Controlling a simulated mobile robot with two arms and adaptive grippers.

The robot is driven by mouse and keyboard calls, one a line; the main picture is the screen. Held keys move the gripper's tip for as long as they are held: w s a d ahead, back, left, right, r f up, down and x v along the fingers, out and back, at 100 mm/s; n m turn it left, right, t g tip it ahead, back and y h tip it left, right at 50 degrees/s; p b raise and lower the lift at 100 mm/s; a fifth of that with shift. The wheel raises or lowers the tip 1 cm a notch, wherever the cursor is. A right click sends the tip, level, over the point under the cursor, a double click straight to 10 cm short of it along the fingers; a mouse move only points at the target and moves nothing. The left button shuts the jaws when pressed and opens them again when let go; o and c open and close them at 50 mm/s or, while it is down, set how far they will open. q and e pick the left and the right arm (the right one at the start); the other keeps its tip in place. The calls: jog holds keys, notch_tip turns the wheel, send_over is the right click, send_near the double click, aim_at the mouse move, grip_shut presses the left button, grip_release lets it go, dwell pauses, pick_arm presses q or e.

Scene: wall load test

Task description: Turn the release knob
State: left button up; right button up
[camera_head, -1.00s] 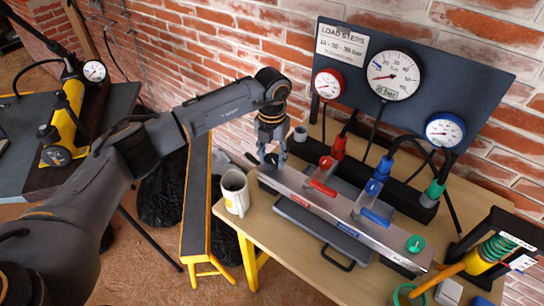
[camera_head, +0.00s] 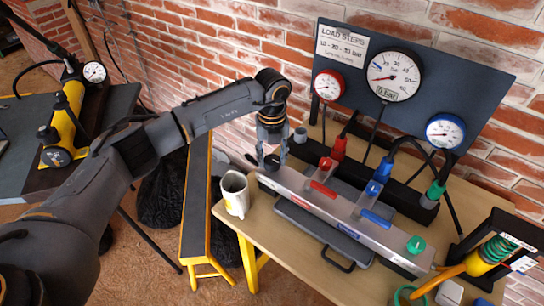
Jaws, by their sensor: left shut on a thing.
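A long grey metal manifold block (camera_head: 345,222) lies along the bench. A dark round knob (camera_head: 272,162) sits at its left end, partly hidden by my fingers. My left gripper (camera_head: 271,158) points down from above and is shut on this dark knob. A green round knob (camera_head: 416,244) sits at the right end of the block, apart from the gripper. A red lever (camera_head: 322,188) and a blue lever (camera_head: 376,219) lie between the two knobs. My right gripper is not in view.
A mug (camera_head: 236,194) stands close left of the block. Behind it, a dark panel (camera_head: 455,75) carries several gauges; the large one (camera_head: 394,74) shows 0 bar. Hoses run down from it. A yellow pump (camera_head: 66,122) stands on the left table.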

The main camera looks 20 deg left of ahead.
aim_at(272, 159)
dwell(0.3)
pick_arm(q)
jog(key=o, duration=1.1)
jog(key=shift+o, duration=0.2)
notch_tip(272, 159, up, 12)
